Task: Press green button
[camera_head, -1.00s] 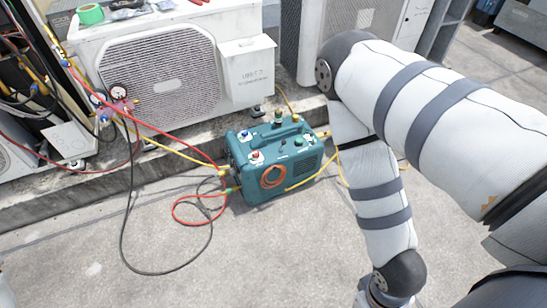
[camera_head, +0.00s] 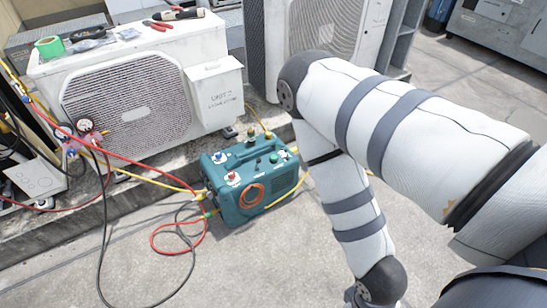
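A teal recovery machine (camera_head: 236,206) stands on the concrete at the middle. A green button (camera_head: 273,158) shows on the right part of its top. A red knob (camera_head: 232,177) and a blue knob (camera_head: 219,157) are on the left part of the top. My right arm comes in from the right and bends downward to the right of the machine, apart from it. Its gripper is below the bottom edge of the picture. My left gripper is not in view.
Red, yellow and black hoses (camera_head: 180,240) run from the machine's left side to gauges (camera_head: 84,125). A white condenser unit (camera_head: 140,80) stands behind, with green tape (camera_head: 48,46) and tools on top.

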